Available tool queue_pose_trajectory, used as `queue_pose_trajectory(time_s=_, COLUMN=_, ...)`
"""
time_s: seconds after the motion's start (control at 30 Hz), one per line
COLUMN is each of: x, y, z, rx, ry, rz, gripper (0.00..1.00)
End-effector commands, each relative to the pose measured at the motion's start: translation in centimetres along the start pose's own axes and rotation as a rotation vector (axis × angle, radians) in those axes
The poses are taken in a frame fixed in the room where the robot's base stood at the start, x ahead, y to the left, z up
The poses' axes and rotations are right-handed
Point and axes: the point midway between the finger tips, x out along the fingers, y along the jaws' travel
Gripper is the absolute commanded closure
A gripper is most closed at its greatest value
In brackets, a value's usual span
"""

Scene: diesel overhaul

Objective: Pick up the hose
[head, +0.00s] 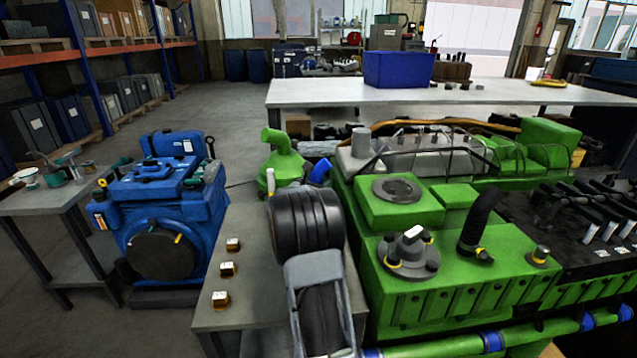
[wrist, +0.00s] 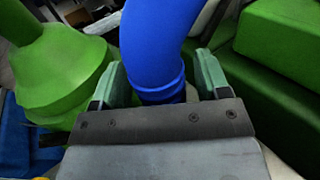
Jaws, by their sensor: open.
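A blue hose (wrist: 155,45) stands between the two green fingers of my gripper (wrist: 160,80) in the wrist view. Both fingers are open, and a gap shows on each side of the hose. The hose has a ridged collar at its near end, with a dark part below it. The rest of its near end is hidden by my gripper's body. In the head view, a short piece of the blue hose (head: 320,171) shows beyond my dark arm. My gripper itself is hidden there behind my arm.
A green funnel-shaped part (head: 281,160) stands left of the hose. A large green engine (head: 400,207) is close on the right, with a bent black pipe (head: 481,217). Several small brass-coloured pieces, one a fitting (head: 228,268), sit on the grey bench (head: 250,310). A blue engine (head: 165,210) stands further left.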

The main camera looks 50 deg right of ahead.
Motion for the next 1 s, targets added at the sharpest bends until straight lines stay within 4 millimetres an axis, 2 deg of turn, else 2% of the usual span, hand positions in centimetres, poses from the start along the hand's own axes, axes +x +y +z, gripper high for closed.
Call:
queue_pose_trajectory(time_s=0.23, x=0.08, y=0.00, z=0.00, rx=0.000, ry=0.000, rz=0.000, gripper=0.32)
queue_pose_trajectory(time_s=0.87, x=0.05, y=0.00, z=0.01, rx=0.000, ry=0.000, rz=0.000, gripper=0.92)
queue_pose_trajectory(time_s=1.0, x=0.06, y=0.00, z=0.10, rx=0.001, ry=-0.002, rz=0.000, gripper=0.94)
